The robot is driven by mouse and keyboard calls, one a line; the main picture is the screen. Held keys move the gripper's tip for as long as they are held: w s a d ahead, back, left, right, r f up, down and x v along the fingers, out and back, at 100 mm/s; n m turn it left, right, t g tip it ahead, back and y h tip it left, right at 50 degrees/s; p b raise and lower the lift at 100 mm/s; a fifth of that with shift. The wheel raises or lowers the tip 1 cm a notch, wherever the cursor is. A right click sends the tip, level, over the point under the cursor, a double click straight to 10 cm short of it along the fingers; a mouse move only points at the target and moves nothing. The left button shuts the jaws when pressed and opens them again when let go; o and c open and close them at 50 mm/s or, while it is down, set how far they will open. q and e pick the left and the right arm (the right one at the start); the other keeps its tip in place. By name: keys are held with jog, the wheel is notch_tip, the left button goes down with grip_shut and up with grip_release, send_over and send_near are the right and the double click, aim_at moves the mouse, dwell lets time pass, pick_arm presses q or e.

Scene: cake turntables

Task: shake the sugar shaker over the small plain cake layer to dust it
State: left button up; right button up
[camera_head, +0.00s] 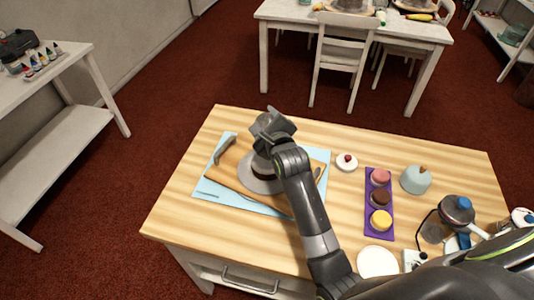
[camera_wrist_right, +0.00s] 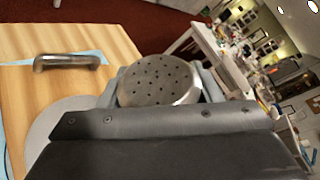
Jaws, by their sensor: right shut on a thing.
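My right gripper (camera_head: 272,125) is shut on the sugar shaker and holds it above the wooden board. In the right wrist view the shaker's round metal lid with small holes (camera_wrist_right: 158,83) shows just beyond the gripper. The shaker's body is mostly hidden by the gripper. Below the gripper in the head view is a round grey turntable plate (camera_head: 256,186). A low round thing with a dark brown side (camera_head: 260,172), probably the cake layer, is on it, partly hidden by my right arm. I cannot tell whether sugar is on it. My left gripper is not in view.
The board (camera_head: 222,174) lies on a light blue mat (camera_head: 228,198), with a metal handle (camera_head: 225,150). To the right are a small white cake (camera_head: 346,162), a purple tray (camera_head: 372,208) with small cakes, a pale blue dome (camera_head: 415,180) and a white plate (camera_head: 377,262).

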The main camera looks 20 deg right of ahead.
notch_tip(320, 180, up, 2)
jog(key=m+y+p, duration=0.1)
jog(key=m+p, duration=0.2)
jog(key=p, duration=0.1)
jog(key=m+g+y+p, duration=0.1)
jog(key=m+p, duration=0.2)
jog(key=p, duration=0.1)
jog(key=shift+r+y+p, duration=0.15)
jog(key=shift+y+p, duration=0.15)
jog(key=shift+p, duration=0.1)
jog(key=shift+m, duration=0.3)
jog(key=shift+f, duration=0.2)
